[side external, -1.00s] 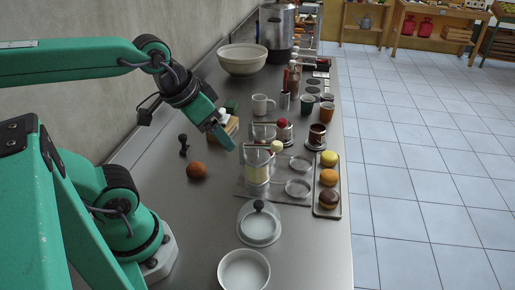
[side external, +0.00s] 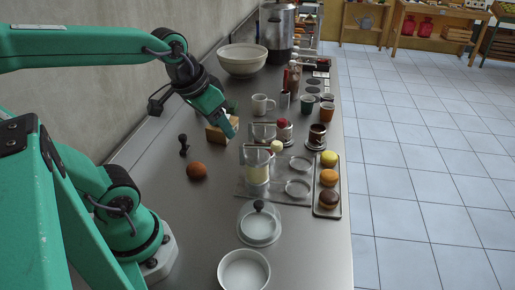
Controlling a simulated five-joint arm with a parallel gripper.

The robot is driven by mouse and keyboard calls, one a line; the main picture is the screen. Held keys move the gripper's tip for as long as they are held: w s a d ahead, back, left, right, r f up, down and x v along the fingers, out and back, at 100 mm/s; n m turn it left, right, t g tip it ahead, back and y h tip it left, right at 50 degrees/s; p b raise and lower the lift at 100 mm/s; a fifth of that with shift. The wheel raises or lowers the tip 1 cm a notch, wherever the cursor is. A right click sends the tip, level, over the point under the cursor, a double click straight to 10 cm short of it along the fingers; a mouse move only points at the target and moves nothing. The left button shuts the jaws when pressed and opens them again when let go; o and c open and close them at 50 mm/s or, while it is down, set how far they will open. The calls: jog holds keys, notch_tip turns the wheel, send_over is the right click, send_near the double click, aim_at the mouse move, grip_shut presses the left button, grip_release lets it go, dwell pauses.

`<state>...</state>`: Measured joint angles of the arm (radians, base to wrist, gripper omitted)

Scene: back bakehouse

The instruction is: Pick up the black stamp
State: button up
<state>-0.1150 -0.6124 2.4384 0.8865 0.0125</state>
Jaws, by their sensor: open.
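The black stamp (side external: 184,145) stands upright on the steel counter, left of the middle, close behind a round brown bun (side external: 196,170). It is small, with a narrow handle and a knob on top. My gripper (side external: 230,128) is open and hangs above the counter, to the right of the stamp and apart from it. Nothing shows between the fingers.
A glass container (side external: 256,170), a tray of pastries (side external: 327,207), and a lidded dish (side external: 259,222) stand to the right and front. A white mug (side external: 262,104) and a large bowl (side external: 242,60) are farther back. The counter (side external: 160,190) around the stamp's left is clear.

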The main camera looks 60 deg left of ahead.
jog(key=w+a+f+n+g, duration=0.2)
jog(key=w+a, duration=0.1)
jog(key=a, duration=0.4)
jog(key=n+g, duration=0.3)
jog(key=n, duration=0.3)
send_over(184, 143)
jog(key=shift+h, duration=0.3)
jog(key=f, duration=1.4)
jog(key=shift+w+a, duration=0.2)
jog(key=shift+a, duration=0.15)
jog(key=shift+s+a+f, duration=0.1)
jog(key=shift+a+f, duration=0.05)
jog(key=shift+f, duration=1.25)
jog(key=shift+f, duration=2.6)
